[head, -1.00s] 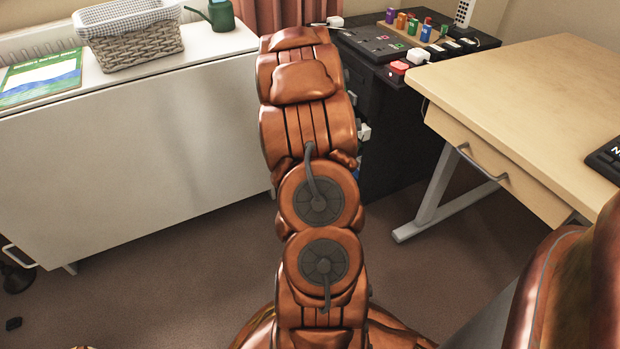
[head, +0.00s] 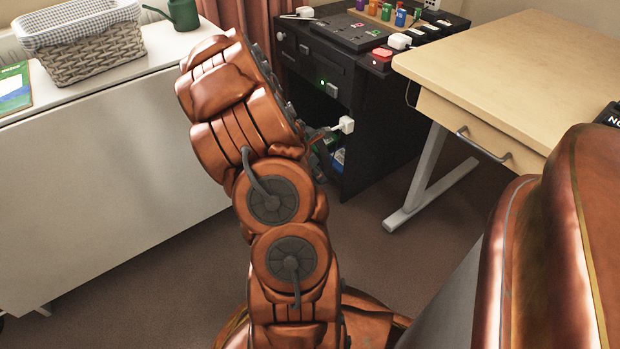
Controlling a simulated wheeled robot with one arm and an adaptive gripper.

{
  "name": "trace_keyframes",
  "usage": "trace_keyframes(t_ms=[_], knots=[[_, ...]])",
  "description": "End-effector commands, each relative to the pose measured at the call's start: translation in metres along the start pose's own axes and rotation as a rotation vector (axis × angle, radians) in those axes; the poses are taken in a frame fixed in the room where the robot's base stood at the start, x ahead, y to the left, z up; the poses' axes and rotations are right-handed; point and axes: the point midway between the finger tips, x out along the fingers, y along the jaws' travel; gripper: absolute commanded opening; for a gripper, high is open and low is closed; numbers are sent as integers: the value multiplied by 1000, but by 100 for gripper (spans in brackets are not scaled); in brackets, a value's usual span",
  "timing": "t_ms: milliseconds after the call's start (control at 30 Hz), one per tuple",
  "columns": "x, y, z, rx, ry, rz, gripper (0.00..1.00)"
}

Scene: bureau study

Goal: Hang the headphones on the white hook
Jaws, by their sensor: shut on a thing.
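My copper-coloured arm rises through the middle of the head view and bends away at the top left. My gripper is not clearly visible; the arm's own links hide its far end. I cannot make out any headphones. No white hook can be told for certain. A small white block (head: 346,124) sticks out at the front of the black cabinet (head: 385,135), to the right of my arm. I cannot tell whether it is a plug or a hook. A narrow dark shape beside my arm, near that block, is too unclear to name.
A white sideboard (head: 110,180) at left carries a wicker basket (head: 85,50) and a green watering can (head: 183,13). The black cabinet's top holds a power panel, a red block (head: 382,54) and coloured pieces. A wooden desk (head: 510,70) stands at right. Carpet between is open.

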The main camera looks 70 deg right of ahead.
Motion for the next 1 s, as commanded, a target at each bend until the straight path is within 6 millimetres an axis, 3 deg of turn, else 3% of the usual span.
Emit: trace_keyframes(t_ms=[500,1000], knots=[[15,-1,28,0,1,-2,0],[13,-1,31,-2,0,-2,0]])
